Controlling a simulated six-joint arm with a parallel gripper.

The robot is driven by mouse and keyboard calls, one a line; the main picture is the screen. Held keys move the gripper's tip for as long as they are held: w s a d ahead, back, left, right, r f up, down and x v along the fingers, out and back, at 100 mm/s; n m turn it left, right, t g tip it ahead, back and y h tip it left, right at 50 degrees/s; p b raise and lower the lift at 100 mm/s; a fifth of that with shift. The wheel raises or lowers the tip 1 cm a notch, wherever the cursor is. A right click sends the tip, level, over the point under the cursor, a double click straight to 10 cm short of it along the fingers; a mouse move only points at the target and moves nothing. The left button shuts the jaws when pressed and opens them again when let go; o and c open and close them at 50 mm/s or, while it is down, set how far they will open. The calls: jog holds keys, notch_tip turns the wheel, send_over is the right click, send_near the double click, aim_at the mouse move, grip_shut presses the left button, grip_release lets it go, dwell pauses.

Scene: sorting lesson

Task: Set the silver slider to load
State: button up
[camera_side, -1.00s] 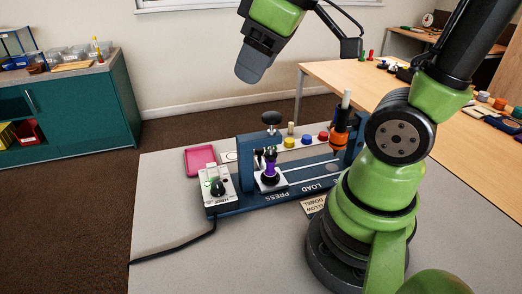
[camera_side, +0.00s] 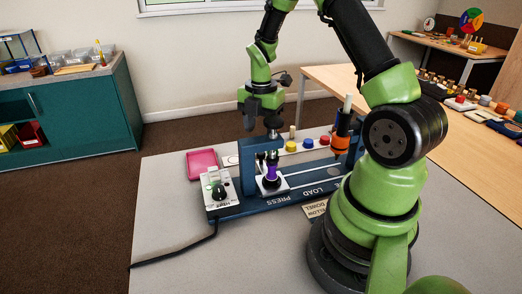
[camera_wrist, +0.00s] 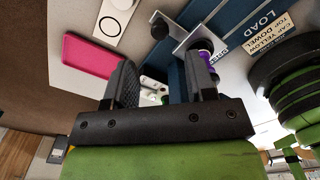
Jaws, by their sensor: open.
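The silver slider (camera_side: 284,187) is a flat metal plate on the blue fixture (camera_side: 235,211), at the end marked PRESS, under the press frame. A purple piece (camera_side: 271,172) stands upright on it. The LOAD mark (camera_side: 314,191) is farther right along the fixture. The slider also shows in the wrist view (camera_wrist: 196,32), with part of the purple piece (camera_wrist: 206,57) beside my right finger. My gripper (camera_side: 263,118) is open and empty, pointing down above the press with its black knob (camera_side: 273,121) close by. Contact with the knob cannot be told.
A control box (camera_side: 216,188) with a dark knob stands left of the press, its cable running off left. A pink tray (camera_side: 202,161) lies behind it.

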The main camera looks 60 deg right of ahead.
notch_tip(320, 180, down, 7)
jog(key=shift+f, duration=0.15)
